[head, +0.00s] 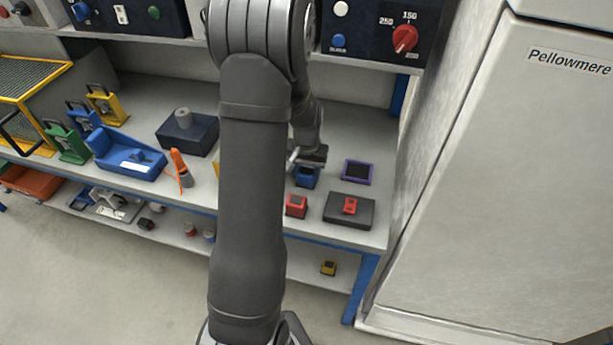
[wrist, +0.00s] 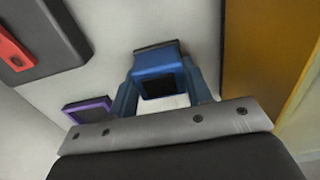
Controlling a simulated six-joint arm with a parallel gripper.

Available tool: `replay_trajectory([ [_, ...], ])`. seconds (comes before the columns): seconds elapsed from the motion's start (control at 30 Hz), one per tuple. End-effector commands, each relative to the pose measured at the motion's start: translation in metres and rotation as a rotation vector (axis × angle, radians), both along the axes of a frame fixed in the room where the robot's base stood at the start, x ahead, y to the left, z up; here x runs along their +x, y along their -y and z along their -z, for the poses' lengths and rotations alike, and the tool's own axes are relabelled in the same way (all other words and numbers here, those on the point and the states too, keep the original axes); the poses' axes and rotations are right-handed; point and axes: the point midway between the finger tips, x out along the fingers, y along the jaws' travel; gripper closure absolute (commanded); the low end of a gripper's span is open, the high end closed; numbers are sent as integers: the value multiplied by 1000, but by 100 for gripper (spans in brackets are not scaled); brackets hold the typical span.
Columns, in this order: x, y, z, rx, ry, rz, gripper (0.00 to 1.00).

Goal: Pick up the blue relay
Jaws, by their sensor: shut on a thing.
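The blue relay (head: 305,180) is at the work shelf, under the end of my arm in the head view, partly hidden by my gripper (head: 307,160). In the wrist view the blue relay (wrist: 157,66) is a blue block with a dark face, between the two fingers of my gripper (wrist: 162,98). The gripper is shut on it, one finger on each side. I cannot tell whether the relay touches the shelf or is slightly above it.
A purple-rimmed dark tray (head: 357,172) lies right of the relay. A red relay (head: 296,206) sits in front, beside a dark pad (head: 332,215) with a red block (head: 350,205). A dark box (head: 190,137) stands left. A tall white cabinet (head: 490,180) bounds the right.

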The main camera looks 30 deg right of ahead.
Motion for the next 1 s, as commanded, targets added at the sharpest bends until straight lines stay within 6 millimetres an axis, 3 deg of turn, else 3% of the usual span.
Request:
replay_trajectory([
  [0.27,0,0,-7,-1,1,0,79],
  [0.5,1,1,-42,-2,5,0,79],
  [0.8,-64,24,-82,-1,3,6,79],
  [1.0,-95,36,-101,-1,2,3,79],
])
